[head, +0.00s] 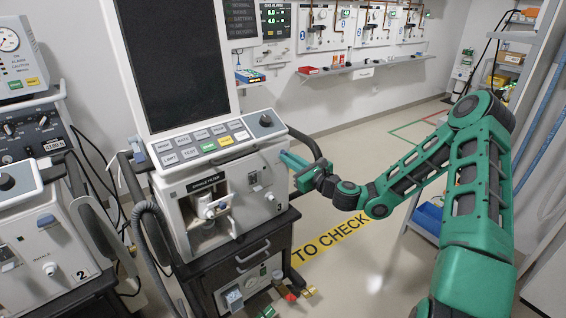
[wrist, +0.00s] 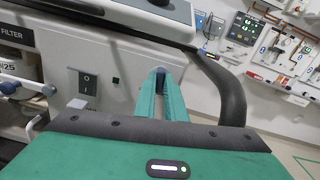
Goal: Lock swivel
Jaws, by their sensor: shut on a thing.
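The ventilator (head: 170,195) with the large dark screen (head: 178,62) and button panel (head: 212,144) stands left of centre. My gripper (head: 291,166) reaches in from the right to the right end of its front, below the panel. In the wrist view my gripper's green fingers (wrist: 158,74) point away at the pale housing (wrist: 125,62) and close on a small blue part (wrist: 158,70) at their tips. The fingers hide most of this part. I cannot tell from its shape whether it is the swivel lock, or how it is turned.
A black rocker switch (wrist: 87,84) is left of the fingers, and a dark curved handle (wrist: 225,88) is close on the right. A second ventilator (head: 45,250) stands at far left.

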